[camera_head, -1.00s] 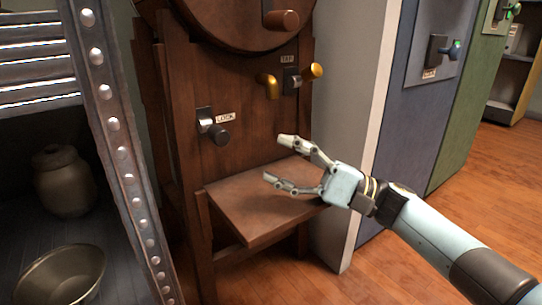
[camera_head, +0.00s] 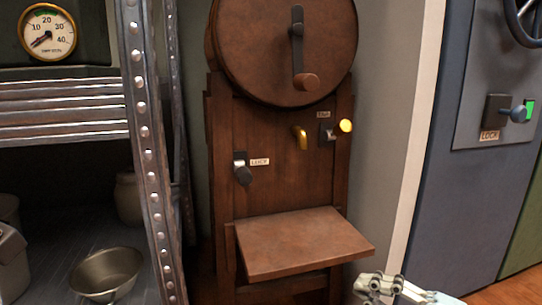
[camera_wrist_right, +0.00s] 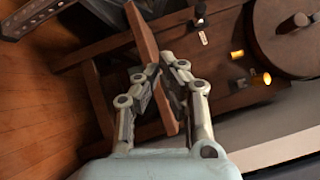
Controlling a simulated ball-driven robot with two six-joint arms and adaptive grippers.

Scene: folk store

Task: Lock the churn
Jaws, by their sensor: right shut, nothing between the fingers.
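The churn is a brown wooden drum (camera_head: 240,45) on a wooden stand, with a crank (camera_head: 297,50) hanging down on its face. It also shows in the right wrist view (camera_wrist_right: 268,35), tilted. The lock lever (camera_head: 243,172) is on the stand's front, beside a LOCK label (camera_head: 260,161), with its dark knob low. My right gripper (camera_head: 368,284) is at the bottom edge of the head view, below and right of the lever and apart from it. In the wrist view its fingers (camera_wrist_right: 167,72) are close together and empty. My left gripper is not in view.
A wooden shelf (camera_head: 300,240) juts out below the lever. A metal rack with a bowl (camera_head: 107,272) stands left. A blue cabinet with another lock lever (camera_head: 505,112) stands right.

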